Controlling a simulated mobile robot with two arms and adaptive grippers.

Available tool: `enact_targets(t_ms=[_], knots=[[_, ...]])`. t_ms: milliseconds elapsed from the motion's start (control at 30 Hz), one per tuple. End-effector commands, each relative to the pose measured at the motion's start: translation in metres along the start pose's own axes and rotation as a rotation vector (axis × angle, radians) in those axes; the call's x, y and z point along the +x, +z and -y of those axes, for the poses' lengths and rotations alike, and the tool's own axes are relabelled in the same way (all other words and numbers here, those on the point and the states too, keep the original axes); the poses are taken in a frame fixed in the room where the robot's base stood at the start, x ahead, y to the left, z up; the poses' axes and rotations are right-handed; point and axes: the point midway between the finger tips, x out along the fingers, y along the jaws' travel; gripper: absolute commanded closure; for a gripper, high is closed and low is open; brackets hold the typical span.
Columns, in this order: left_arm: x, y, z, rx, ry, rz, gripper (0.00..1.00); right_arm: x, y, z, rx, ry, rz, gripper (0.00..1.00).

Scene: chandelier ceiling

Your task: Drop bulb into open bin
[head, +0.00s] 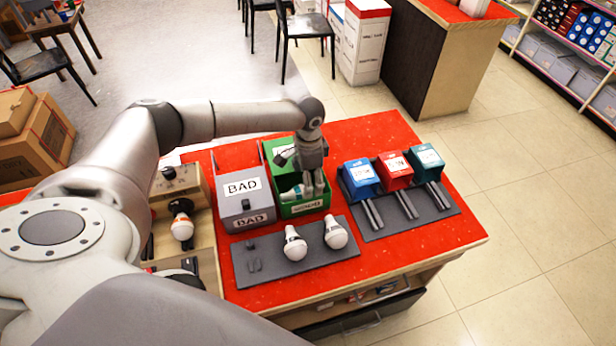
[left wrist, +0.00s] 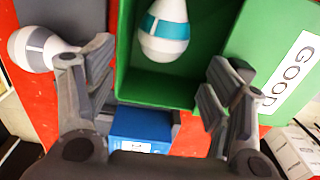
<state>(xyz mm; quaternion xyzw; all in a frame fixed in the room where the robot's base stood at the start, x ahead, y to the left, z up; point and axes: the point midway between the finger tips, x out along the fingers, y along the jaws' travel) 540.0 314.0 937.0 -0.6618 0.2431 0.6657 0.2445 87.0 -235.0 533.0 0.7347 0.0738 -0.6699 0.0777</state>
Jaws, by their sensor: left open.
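The green bin (head: 305,208) stands open on the red table, its lid (head: 272,150) tilted back. The lid shows at right in the left wrist view with a GOOD label (left wrist: 288,75). A white bulb with a teal band (left wrist: 165,30) appears inside the bin, beyond the fingertips and apart from them. My left gripper (head: 312,188) points down over the bin. Its fingers (left wrist: 155,88) are spread and empty. Two white bulbs, one (head: 295,243) beside the other (head: 335,233), stand on the grey tray (head: 270,266) in front. My right gripper is not in view.
A grey BAD bin (head: 247,222) with its lid down stands left of the green bin. Blue (head: 360,173), red (head: 394,170) and teal (head: 425,160) boxes stand at right on a dark mat. A bulb with an orange band (head: 182,228) sits in a wooden fixture at left.

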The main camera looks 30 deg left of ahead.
Motion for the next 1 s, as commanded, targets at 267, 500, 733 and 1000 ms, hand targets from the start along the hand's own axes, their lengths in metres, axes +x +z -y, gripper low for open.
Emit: enact_targets(t_ms=[267, 500, 733, 1000], knots=[[-0.008, 0.0, 0.001, -0.001, -0.001, -0.002, 0.25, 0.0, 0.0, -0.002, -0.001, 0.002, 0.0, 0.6], [-0.054, -0.001, 0.001, 0.0, -0.002, -0.004, 0.25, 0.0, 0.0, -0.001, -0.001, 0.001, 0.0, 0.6], [-0.099, 0.0, 0.001, 0.0, -0.001, -0.002, 0.25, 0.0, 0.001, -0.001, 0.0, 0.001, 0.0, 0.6], [-0.119, 0.0, 0.0, 0.0, 0.0, 0.001, 0.25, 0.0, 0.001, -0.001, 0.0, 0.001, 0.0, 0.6]])
